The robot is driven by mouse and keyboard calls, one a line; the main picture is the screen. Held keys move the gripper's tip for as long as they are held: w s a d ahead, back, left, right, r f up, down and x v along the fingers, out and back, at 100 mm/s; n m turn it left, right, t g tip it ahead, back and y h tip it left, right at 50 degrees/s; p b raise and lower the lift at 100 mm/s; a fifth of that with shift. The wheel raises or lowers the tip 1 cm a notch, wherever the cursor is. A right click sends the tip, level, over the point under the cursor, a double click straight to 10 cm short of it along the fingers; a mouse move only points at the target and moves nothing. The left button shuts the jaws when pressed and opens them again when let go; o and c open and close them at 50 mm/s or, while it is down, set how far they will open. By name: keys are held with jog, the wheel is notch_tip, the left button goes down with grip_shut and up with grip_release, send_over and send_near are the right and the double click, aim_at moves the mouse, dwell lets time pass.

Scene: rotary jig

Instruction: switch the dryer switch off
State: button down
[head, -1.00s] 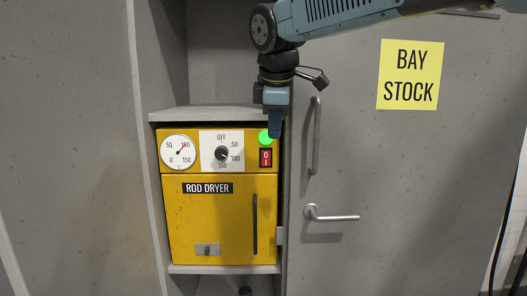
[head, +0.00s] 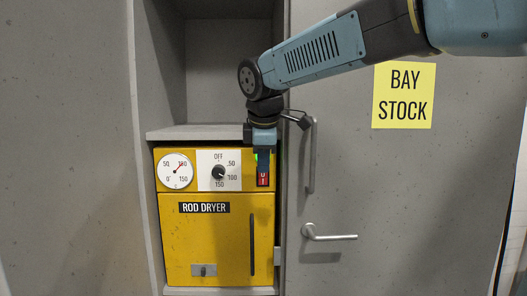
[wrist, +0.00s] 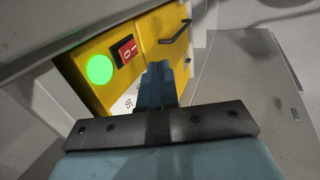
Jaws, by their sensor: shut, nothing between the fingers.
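The yellow rod dryer (head: 225,240) stands in a grey cabinet niche. Its red dryer switch (head: 263,181) is at the right of the top panel and also shows in the wrist view (wrist: 127,52), marked 0 and 1. The green lamp (wrist: 100,69) beside it glows; in the head view it is mostly hidden behind my gripper. My gripper (head: 263,168) is shut and empty, pointing down in front of the switch and covering its upper part. In the wrist view the fingertips (wrist: 158,70) are close beside the switch; I cannot tell whether they touch it.
A dial gauge (head: 175,171) and a black knob (head: 218,172) are left of the switch. The dryer door has a dark vertical handle (head: 252,245). To the right, a grey door carries a vertical bar (head: 312,155) and a lever handle (head: 328,234).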

aim_at(262, 181)
jog(key=w+f, duration=0.3)
jog(key=w, duration=0.3)
jog(key=shift+f, duration=0.25)
jog(key=shift+d, duration=0.1)
jog(key=shift+w+r, duration=0.1)
jog(key=shift+w, duration=0.15)
jog(key=shift+r, duration=0.1)
jog(key=shift+r, duration=0.9)
